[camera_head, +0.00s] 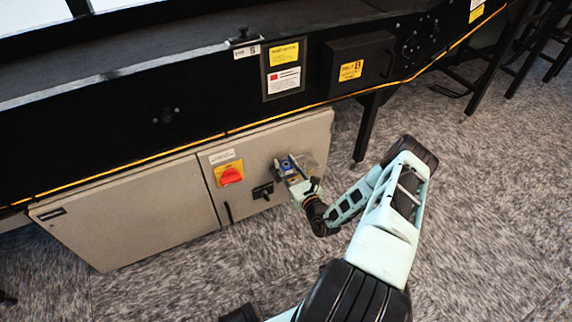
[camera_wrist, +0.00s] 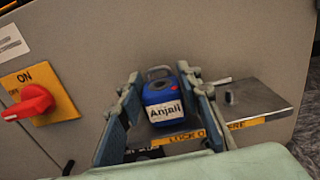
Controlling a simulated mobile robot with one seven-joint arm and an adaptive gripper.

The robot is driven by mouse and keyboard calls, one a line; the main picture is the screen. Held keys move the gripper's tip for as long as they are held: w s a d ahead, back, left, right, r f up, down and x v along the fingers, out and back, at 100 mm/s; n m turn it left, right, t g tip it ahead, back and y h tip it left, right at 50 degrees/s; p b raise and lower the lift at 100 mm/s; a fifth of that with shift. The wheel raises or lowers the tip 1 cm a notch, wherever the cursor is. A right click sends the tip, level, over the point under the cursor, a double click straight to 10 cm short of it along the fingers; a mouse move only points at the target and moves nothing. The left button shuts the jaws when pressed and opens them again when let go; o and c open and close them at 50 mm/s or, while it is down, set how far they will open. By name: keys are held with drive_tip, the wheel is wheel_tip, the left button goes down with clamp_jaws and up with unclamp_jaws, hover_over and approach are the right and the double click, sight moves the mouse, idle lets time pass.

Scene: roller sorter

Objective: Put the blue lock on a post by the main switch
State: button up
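The blue lock (camera_wrist: 163,101) has a white name label and a grey shackle at its top. My gripper (camera_wrist: 160,80) has one finger on each side of the lock, seemingly against its sides. The lock is in front of or over a metal plate (camera_wrist: 265,99) with a yellow lockout strip; whether it touches the plate is unclear. A small post (camera_wrist: 229,97) shows on the plate, right of my gripper. The red main switch (camera_wrist: 30,102) is on a yellow plate to the left. In the head view, my gripper (camera_head: 290,167) and the lock (camera_head: 286,163) are at the cabinet front.
The grey cabinet (camera_head: 130,215) stands under the black conveyor frame (camera_head: 165,115). A black leg (camera_head: 366,125) stands to the right. The carpet (camera_head: 480,190) at right is open.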

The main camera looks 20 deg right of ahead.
drive_tip(key=o, duration=0.5)
wheel_tip(320, 180, up, 10)
idle(0.5)
